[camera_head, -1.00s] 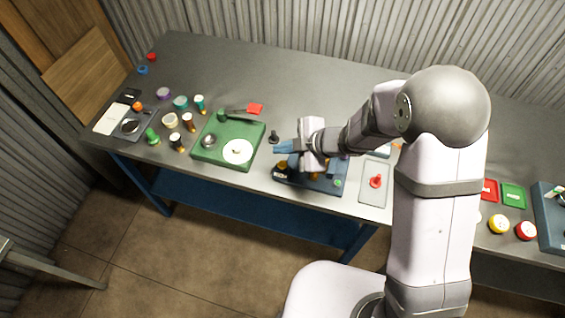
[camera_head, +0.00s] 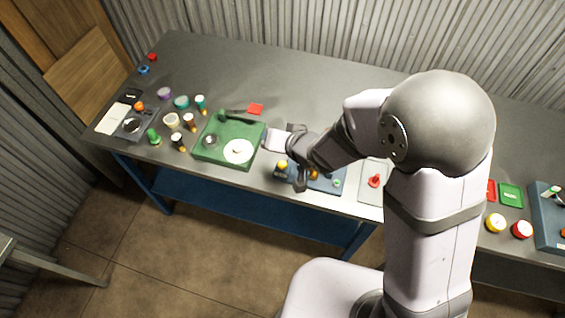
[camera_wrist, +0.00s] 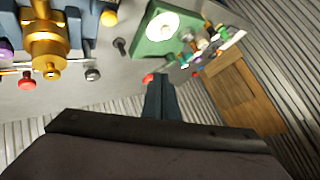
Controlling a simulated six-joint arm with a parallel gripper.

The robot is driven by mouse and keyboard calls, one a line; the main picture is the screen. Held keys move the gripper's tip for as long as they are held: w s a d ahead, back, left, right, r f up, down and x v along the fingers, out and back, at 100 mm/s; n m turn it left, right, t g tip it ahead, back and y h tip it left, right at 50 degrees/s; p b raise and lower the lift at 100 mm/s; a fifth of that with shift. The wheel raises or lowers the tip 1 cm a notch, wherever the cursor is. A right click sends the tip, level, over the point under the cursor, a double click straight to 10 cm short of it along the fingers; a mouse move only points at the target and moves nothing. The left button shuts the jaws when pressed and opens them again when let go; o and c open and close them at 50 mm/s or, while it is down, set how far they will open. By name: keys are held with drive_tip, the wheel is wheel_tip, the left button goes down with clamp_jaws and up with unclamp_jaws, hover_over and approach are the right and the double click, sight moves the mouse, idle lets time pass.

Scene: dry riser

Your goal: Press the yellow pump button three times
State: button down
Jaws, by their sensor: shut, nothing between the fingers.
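The yellow pump button (camera_head: 282,165) shows at the left end of a dark blue unit (camera_head: 330,184) near the table's front edge, in the head view. A yellow knob, which looks like the same button (camera_wrist: 109,18), is at the top left of the wrist view, beside brass fittings (camera_wrist: 48,45). My gripper (camera_wrist: 158,78) shows as dark blue fingers in the wrist view, shut and empty, apart from the yellow button. In the head view my wrist is above and beside the unit and hides part of it; the fingertips cannot be made out there.
A green unit with a white disc (camera_head: 238,151) stands just left of my wrist. A pale plate with a red knob (camera_head: 374,181) is to the right. Several small jars and bottles stand at the left. Bare table (camera_head: 310,85) lies behind my arm.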

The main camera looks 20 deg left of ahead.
drive_tip(key=d+m, duration=0.1)
drive_tip(key=m, duration=0.6)
drive_tip(key=d+f+m+h, duration=0.1)
drive_tip(key=m, duration=0.6)
drive_tip(key=w+d+m, duration=0.1)
drive_tip(key=m, duration=0.6)
drive_tip(key=shift+d+f+t+h, duration=0.25)
drive_tip(key=shift+f+t+h, duration=0.05)
drive_tip(key=shift+f, duration=0.1)
drive_tip(key=shift+f, duration=0.1)
drive_tip(key=b, duration=0.7)
hover_over(284, 168)
wheel_tip(284, 168, down, 6)
drive_tip(key=shift+f, duration=0.15)
drive_tip(key=shift+f+b, duration=0.6)
drive_tip(key=shift+f, duration=0.55)
